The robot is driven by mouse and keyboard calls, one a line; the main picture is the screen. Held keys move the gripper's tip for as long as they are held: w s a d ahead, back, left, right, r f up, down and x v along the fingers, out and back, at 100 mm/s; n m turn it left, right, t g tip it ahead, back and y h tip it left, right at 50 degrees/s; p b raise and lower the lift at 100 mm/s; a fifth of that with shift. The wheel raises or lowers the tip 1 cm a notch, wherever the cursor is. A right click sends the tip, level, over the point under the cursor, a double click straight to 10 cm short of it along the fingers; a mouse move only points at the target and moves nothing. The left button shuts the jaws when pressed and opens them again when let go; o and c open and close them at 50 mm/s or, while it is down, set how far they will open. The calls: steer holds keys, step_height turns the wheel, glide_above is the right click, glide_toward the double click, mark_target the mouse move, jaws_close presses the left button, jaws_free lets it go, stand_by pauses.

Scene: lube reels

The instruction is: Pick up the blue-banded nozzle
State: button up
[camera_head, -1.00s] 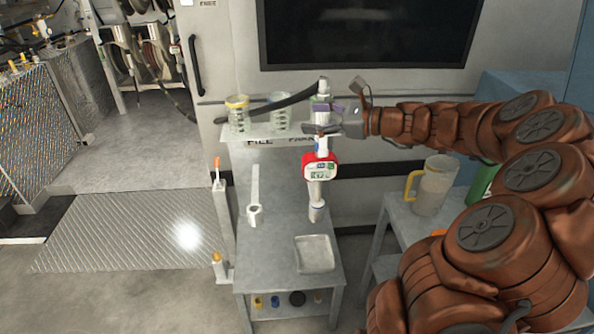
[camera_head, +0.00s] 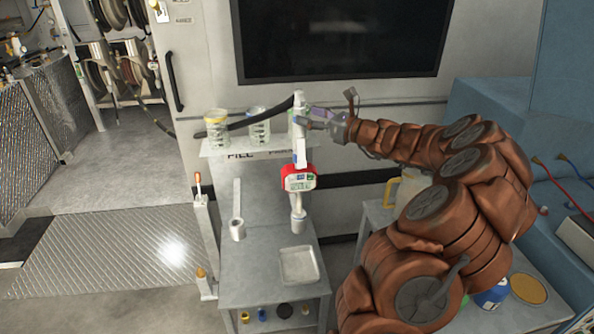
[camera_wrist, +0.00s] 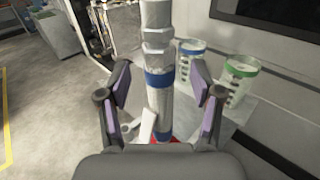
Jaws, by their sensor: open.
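The blue-banded nozzle (camera_wrist: 159,104) is a pale upright cylinder with a blue band in the wrist view. It stands between my two fingers in that picture, with gaps on both sides. In the head view the upright nozzle assembly (camera_head: 299,152) rises above a red meter (camera_head: 299,178) on the grey bench, with a dark hose at its top. My gripper (camera_wrist: 160,82) is open, with purple pads apart and nothing held. In the head view my gripper (camera_head: 308,118) is at the assembly's upper part, on its right. I cannot tell how deep the nozzle sits between the fingers.
Clear jars (camera_head: 216,122) with coloured rims stand on a shelf left of the assembly. A jug (camera_head: 391,193) stands right, partly behind my arm. A black screen (camera_head: 340,40) hangs behind.

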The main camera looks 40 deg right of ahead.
steer(key=shift+x, duration=1)
jaws_close()
